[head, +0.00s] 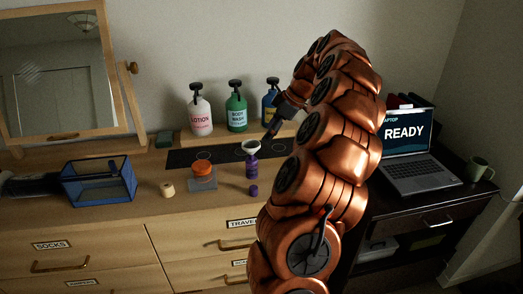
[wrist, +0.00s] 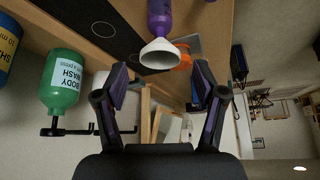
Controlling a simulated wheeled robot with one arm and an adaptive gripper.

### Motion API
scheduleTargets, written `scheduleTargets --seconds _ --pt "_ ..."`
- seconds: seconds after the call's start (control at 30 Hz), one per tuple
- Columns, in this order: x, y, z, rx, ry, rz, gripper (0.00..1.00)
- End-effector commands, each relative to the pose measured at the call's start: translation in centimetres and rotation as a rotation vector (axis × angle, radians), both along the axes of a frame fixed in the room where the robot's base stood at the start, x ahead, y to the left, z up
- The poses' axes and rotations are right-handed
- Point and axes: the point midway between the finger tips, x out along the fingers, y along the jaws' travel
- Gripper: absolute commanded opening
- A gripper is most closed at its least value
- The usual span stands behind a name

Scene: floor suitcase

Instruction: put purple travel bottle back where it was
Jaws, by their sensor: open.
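The purple travel bottle (head: 252,169) stands upright on the wooden dresser top, just in front of the black mat. A white funnel (head: 251,146) sits in its mouth. A small purple cap (head: 253,190) lies in front of the bottle. In the wrist view the purple bottle (wrist: 160,14) is cut off by the top edge, with the funnel (wrist: 162,54) toward me. My gripper (wrist: 163,80) is open and empty, with the funnel just beyond its fingertips. In the head view my gripper (head: 272,130) is above and behind the bottle, partly hidden by my arm.
Lotion (head: 200,113), body wash (head: 236,112) and a blue bottle (head: 270,100) stand behind the black mat (head: 193,158). A laptop (head: 408,175) is on the right desk.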

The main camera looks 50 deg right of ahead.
Motion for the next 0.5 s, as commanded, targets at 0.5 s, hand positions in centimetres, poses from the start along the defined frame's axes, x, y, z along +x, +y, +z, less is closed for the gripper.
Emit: scheduleTargets --seconds 0.5 --pt "2.6 12.3 1.8 0.056 0.102 0.044 0.7"
